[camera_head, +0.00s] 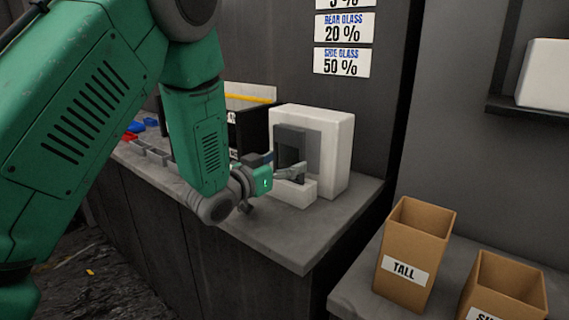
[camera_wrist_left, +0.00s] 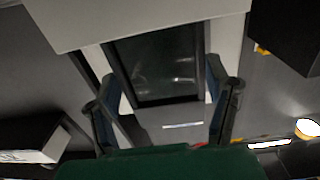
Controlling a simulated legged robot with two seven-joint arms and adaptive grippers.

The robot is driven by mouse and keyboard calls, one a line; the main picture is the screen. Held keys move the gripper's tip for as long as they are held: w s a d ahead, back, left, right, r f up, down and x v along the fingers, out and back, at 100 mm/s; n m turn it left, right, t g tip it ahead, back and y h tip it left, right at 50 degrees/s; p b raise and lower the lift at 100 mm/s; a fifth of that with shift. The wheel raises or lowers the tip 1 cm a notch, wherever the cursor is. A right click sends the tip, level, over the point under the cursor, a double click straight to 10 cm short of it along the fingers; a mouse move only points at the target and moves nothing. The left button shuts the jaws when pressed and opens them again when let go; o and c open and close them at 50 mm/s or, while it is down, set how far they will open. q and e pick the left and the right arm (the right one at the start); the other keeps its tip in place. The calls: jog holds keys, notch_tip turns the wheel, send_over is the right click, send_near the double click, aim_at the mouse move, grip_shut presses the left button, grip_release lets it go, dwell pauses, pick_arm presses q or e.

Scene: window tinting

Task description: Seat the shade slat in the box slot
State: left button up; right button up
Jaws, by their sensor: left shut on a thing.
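The shade slat (camera_head: 291,143) is a dark grey upright plate in front of the white box (camera_head: 338,160) on the counter. My left gripper (camera_head: 292,173) is shut on the slat near its lower part. In the left wrist view, the dark slat (camera_wrist_left: 155,60) lies between the fingers of the left gripper (camera_wrist_left: 162,88). The box has a grey recessed panel (camera_head: 314,150) behind the slat and a low white ledge (camera_head: 296,194) below it. The slot and the slat's lower edge are hidden, so I cannot tell whether they meet. My right gripper is not in view.
A black box (camera_head: 252,128) stands left of the white box. Small bins (camera_head: 155,153) line the counter farther left. The counter's front corner (camera_head: 305,250) is clear. A brown TALL box (camera_head: 412,255) and a shorter one (camera_head: 505,285) stand on the right surface.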

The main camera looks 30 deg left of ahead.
aim_at(287, 147)
pick_arm(q)
jog(key=shift+r, duration=0.2)
jog(key=shift+r+p, duration=1.5)
jog(key=shift+r, duration=0.05)
dwell(0.9)
jog(key=shift+f+b, duration=1.1)
jog(key=shift+f, duration=0.7)
jog(key=o, duration=1.7)
